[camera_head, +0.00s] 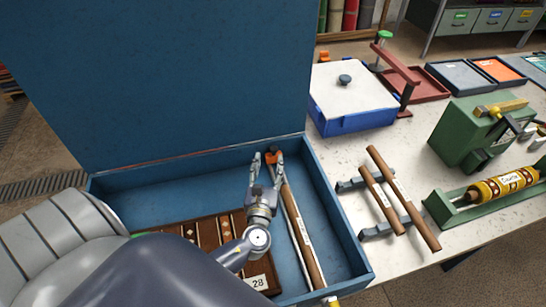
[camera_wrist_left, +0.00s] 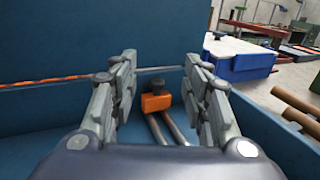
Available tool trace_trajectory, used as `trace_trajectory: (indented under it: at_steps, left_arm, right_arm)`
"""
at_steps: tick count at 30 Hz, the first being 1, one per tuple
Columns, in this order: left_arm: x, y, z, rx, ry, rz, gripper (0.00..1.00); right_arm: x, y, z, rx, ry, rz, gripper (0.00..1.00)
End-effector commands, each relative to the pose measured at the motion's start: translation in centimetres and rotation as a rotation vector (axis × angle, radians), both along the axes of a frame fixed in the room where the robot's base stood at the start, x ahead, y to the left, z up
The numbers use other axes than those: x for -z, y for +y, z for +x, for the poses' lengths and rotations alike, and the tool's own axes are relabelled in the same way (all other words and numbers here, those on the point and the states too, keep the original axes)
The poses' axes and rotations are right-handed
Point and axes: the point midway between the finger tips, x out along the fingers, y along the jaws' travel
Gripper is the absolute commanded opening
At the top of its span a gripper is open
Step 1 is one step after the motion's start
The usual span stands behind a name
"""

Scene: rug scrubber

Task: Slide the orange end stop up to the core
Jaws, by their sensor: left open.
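The orange end stop (camera_head: 271,157) is a small block at the far end of two thin rails inside the blue case. In the left wrist view the end stop (camera_wrist_left: 156,103) has a black knob on top. The core seems to be the long brown wooden roller (camera_head: 304,250) with a white label, lying along the rails nearer me. My left gripper (camera_head: 267,163) is open and empty at the end stop. In the wrist view its fingers (camera_wrist_left: 162,75) stand apart, one on each side of the stop; I see no contact.
The case's raised blue lid (camera_head: 170,70) stands behind, and its right wall (camera_head: 340,215) is close to the roller. On the white table are loose wooden rollers (camera_head: 403,200), a blue box (camera_head: 350,95) and a green stand (camera_head: 470,130).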

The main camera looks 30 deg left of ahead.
Motion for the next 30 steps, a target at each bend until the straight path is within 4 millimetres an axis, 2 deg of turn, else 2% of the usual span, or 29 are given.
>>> trace_trajectory:
  at_steps: [1,6,13,20,30]
  left_arm:
    - [1.4,0.0,0.0,0.0,0.0,0.0,0.43]
    - [3.8,0.0,0.0,0.0,0.0,0.0,0.43]
    - [6.8,0.0,0.0,0.0,-0.001,0.0,0.43]
    - [7.0,0.6,1.2,-0.002,-0.003,0.001,0.43]
    - [7.0,3.4,6.8,-0.001,-0.002,0.001,0.43]
  right_arm:
    - [1.5,-0.2,-0.4,-0.001,0.005,-0.002,0.33]
    - [3.9,-0.5,-1.0,-0.001,0.016,-0.007,0.33]
    - [6.9,-0.5,-0.3,0.0,0.007,-0.006,0.33]
    - [7.2,-0.2,-0.1,0.0,0.002,-0.002,0.33]
    - [8.2,0.5,0.0,0.003,0.001,0.005,0.33]
